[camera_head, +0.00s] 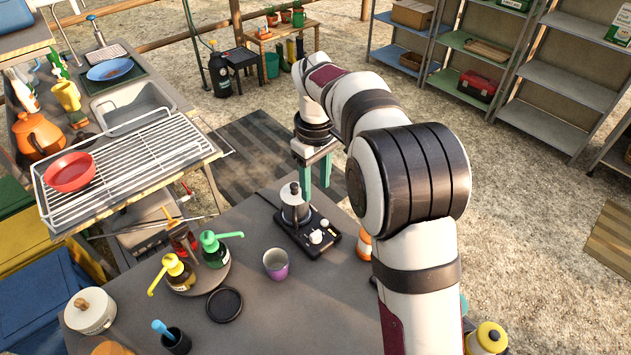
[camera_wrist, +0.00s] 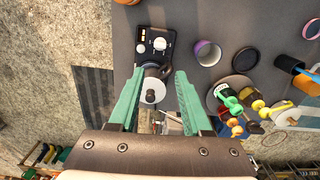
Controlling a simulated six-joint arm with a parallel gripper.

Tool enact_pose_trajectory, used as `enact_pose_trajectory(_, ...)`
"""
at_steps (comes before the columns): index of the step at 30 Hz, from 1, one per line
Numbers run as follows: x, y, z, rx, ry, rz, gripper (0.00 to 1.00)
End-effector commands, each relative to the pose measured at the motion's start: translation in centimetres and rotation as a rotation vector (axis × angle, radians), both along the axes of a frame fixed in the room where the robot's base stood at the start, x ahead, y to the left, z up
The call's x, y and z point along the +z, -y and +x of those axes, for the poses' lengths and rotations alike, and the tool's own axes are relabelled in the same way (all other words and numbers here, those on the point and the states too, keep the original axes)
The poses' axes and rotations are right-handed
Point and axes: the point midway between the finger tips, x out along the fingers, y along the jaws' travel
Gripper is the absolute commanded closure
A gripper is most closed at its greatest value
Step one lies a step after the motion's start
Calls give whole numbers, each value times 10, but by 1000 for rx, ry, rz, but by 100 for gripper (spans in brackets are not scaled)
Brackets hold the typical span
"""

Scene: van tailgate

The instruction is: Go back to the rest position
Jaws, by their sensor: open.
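My gripper (camera_head: 318,172) is over the far edge of the grey table, beside a small moka pot (camera_head: 295,205) with a pale lid. In the wrist view my gripper (camera_wrist: 156,80) shows two green fingers spread apart, with nothing held between them. The moka pot (camera_wrist: 152,88) appears beyond and between the fingers, its pale round lid seen from above. It stands on a black hotplate (camera_head: 308,234) with light knobs. Whether a finger touches the pot cannot be told.
On the table (camera_head: 330,310) are a purple cup (camera_head: 276,264), pump bottles on a round tray (camera_head: 205,277), a black disc (camera_head: 224,304) and a white lidded jar (camera_head: 90,310). A wire rack (camera_head: 130,165) with a red bowl (camera_head: 69,171) is at left. Shelves (camera_head: 560,95) stand farther right.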

Motion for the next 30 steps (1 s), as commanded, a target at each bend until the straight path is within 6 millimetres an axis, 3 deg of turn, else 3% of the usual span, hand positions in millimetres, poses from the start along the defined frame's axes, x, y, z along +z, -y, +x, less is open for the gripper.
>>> enact_pose_trajectory(9,0,0,0,-1,0,0,51)
enact_pose_trajectory(12,14,13,-16,-83,-2,10,51)
enact_pose_trajectory(14,34,31,-46,-221,-9,27,51)
enact_pose_trajectory(16,54,57,-100,-446,-24,50,51)
enact_pose_trajectory(18,63,78,-160,-683,-44,74,51)
enact_pose_trajectory(21,55,94,-237,-980,-76,101,51)
enact_pose_trajectory(24,38,99,-290,-1190,-103,116,51)
enact_pose_trajectory(27,25,100,-316,-1298,-119,122,51)
enact_pose_trajectory(30,22,99,-322,-1326,-124,122,51)
